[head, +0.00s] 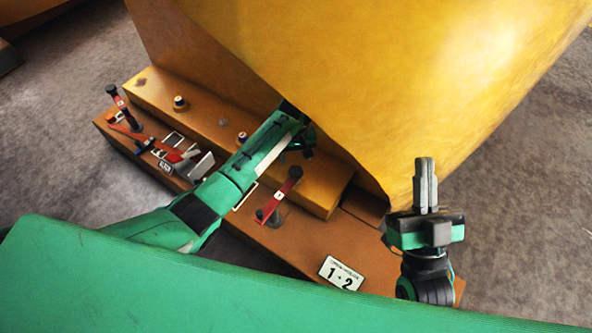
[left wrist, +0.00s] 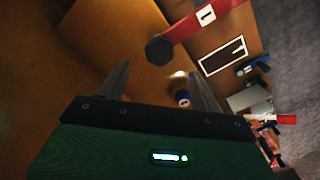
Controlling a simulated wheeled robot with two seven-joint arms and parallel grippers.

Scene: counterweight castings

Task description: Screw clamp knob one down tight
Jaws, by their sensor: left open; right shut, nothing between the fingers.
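The red clamp arm marked 1 (head: 281,192) stands on the brown base, with its dark clamp knob one (head: 295,172) at its upper end. In the left wrist view the dark, many-sided knob (left wrist: 160,50) sits at the end of the red arm (left wrist: 205,18), just past the fingertips. My left gripper (head: 303,148) is beside the knob, partly hidden under the yellow body. In the left wrist view its two fingers (left wrist: 160,72) are apart with nothing held. My right gripper (head: 425,172) is shut and empty, pointing up at the right.
A large yellow casting (head: 400,80) overhangs the work area. A second red arm with a dark knob (head: 111,90) stands at the base's left end, near a small grey block (head: 201,165). A "1 2" plate (head: 341,273) lies at the front. Studs (head: 180,103) rise from the yellow step.

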